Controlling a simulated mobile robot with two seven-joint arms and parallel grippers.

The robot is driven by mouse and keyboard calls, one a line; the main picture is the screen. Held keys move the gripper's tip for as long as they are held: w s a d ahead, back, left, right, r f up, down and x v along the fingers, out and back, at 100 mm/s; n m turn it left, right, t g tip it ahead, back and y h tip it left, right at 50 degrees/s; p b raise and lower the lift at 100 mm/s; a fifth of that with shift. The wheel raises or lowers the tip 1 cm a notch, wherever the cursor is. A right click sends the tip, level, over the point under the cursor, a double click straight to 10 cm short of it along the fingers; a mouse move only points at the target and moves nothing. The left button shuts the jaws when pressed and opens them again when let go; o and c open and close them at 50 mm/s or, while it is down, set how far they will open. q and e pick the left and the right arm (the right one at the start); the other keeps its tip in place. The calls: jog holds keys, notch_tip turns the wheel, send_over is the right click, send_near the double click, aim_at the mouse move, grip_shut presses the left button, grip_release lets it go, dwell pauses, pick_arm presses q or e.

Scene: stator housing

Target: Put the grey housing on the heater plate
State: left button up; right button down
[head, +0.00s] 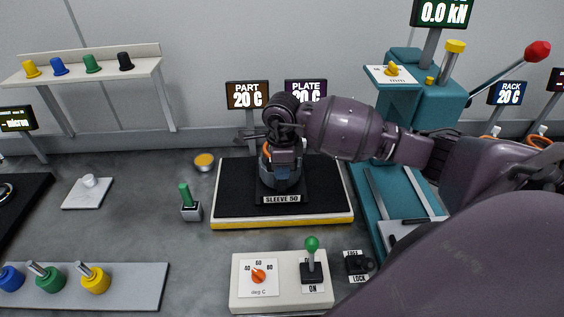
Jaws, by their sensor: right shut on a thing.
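The grey housing (281,180) is a dark blue-grey cylinder over the middle of the heater plate (232,190). It looks upright, behind the label SLEEVE 50. The heater plate is a black slab with a yellow front edge. My right gripper (284,155) comes in from the right and is shut on the top of the housing. The gripper and wrist hide the housing's upper part, where a bit of orange shows. I cannot tell whether the housing's base touches the plate. My left gripper is not in view.
A control box (281,281) with a dial and green-knobbed lever stands in front of the plate. A green-handled tool (190,203) and a small yellow-topped tin (205,161) stand left. A teal press (420,105) stands right.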

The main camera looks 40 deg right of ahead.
jog(key=shift+w, duration=0.1)
jog(key=c, duration=1.4)
grip_release()
jog(key=shift+f, duration=0.15)
jog(key=shift+c, duration=0.2)
jog(key=o, duration=0.4)
jog(key=shift+o, duration=0.2)
notch_tip(320, 180, up, 12)
jog(key=shift+r+b, duration=0.25)
jog(key=shift+b, duration=0.45)
jog(key=shift+s+f, duration=0.1)
jog(key=shift+s, duration=0.1)
